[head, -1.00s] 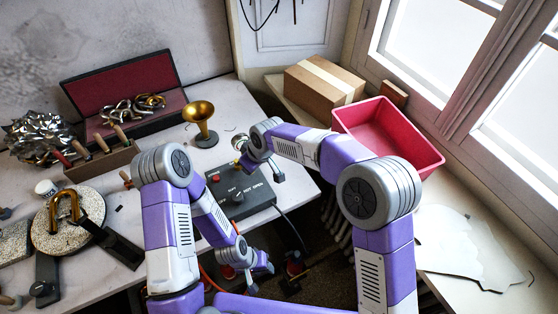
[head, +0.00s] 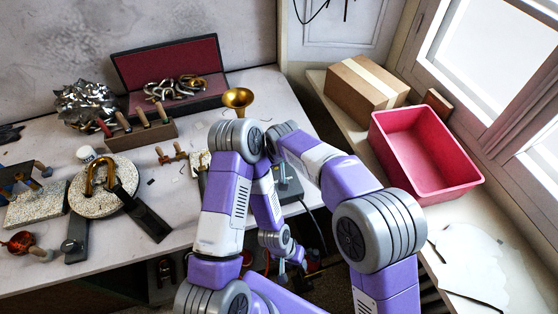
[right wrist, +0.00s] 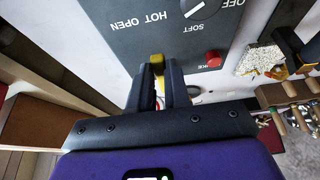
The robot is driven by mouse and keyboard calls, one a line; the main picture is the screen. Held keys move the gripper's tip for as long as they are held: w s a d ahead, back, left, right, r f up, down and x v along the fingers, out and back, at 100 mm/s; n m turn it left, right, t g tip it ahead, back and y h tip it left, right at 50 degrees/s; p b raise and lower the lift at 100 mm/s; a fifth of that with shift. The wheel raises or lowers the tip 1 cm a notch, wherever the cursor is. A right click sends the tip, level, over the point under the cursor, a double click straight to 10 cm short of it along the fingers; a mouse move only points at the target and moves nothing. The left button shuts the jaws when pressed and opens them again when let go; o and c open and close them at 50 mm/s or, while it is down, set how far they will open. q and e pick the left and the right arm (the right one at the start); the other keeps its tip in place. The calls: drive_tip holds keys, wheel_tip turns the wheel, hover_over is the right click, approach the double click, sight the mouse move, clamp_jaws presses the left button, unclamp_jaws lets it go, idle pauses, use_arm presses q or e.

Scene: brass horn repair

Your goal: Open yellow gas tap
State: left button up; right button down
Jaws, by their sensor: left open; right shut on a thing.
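The yellow gas tap (right wrist: 157,62) shows in the right wrist view between the fingertips of my right gripper (right wrist: 159,76), beside the edge of the grey control box (right wrist: 120,55). My right gripper is shut on the tap. In the head view my arms hide the tap and the right gripper, and only part of the grey control box (head: 291,190) shows. The box has a dial (right wrist: 191,6), a red button (right wrist: 212,58) and lettering such as HOT OPEN, SOFT and OFF. My left gripper (head: 299,259) is open and empty, low beyond the table's front edge.
A brass bell piece (head: 237,98) stands behind my arms. A red-lined case (head: 172,70), a wooden tool rack (head: 150,134) and a round stone-like disc (head: 98,203) occupy the table. A pink bin (head: 425,155) and a cardboard box (head: 362,85) stand on the right-hand ledge.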

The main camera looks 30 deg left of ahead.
drive_tip(key=c, duration=1.1)
unclamp_jaws()
drive_tip(key=shift+r, duration=0.1)
wheel_tip(320, 180, up, 10)
drive_tip(key=p, duration=0.7)
